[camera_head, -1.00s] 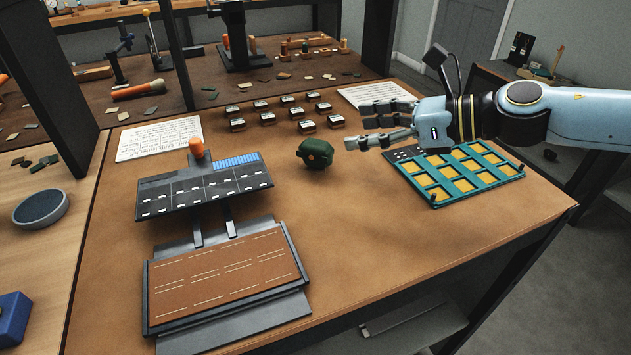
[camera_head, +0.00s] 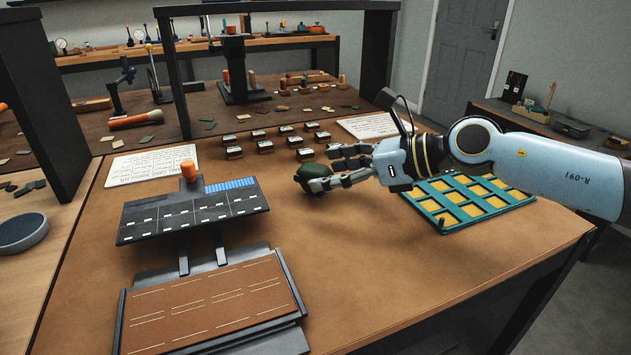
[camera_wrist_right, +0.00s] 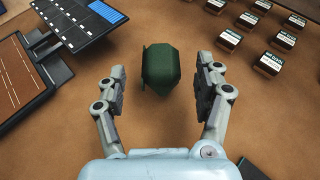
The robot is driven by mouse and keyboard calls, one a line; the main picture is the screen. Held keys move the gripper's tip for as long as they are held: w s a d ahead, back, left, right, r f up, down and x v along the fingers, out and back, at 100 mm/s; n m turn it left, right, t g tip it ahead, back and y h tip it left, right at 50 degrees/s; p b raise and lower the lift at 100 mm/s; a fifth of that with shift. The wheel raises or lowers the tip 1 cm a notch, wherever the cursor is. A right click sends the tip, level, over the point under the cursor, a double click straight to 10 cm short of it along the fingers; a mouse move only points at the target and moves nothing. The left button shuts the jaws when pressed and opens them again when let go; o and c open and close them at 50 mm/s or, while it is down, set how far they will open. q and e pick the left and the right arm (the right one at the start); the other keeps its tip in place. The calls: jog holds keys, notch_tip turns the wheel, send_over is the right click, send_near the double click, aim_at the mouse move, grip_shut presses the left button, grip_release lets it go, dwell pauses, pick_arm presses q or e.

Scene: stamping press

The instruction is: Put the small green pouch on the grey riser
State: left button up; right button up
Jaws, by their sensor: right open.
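The small green pouch (camera_head: 310,171) stands on the brown work table, right of the raised dark panel. It also shows in the wrist view (camera_wrist_right: 158,67), upright between my right fingertips. My right gripper (camera_head: 324,168) is open, its fingers on either side of the pouch. In the wrist view a gap shows between the pouch and each finger. In the head view the fingers hide part of the pouch. A round grey piece with a raised rim (camera_head: 22,232) sits at the left edge; I cannot tell if it is the grey riser. My left gripper is not in view.
The dark panel with an orange knob (camera_head: 190,172) stands behind a brown-topped plate (camera_head: 205,305). Several small labelled blocks (camera_head: 265,146) stand behind the pouch. A teal tray with yellow cells (camera_head: 445,220) lies under my right arm. The table's front middle is clear.

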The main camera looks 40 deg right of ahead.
aim_at(315, 173)
jog(key=x, duration=0.3)
jog(key=shift+w+a+f, duration=0.1)
jog(key=shift+w+a, duration=0.05)
jog(key=shift+w, duration=0.15)
jog(key=c, duration=1.3)
jog(key=shift+c, duration=0.2)
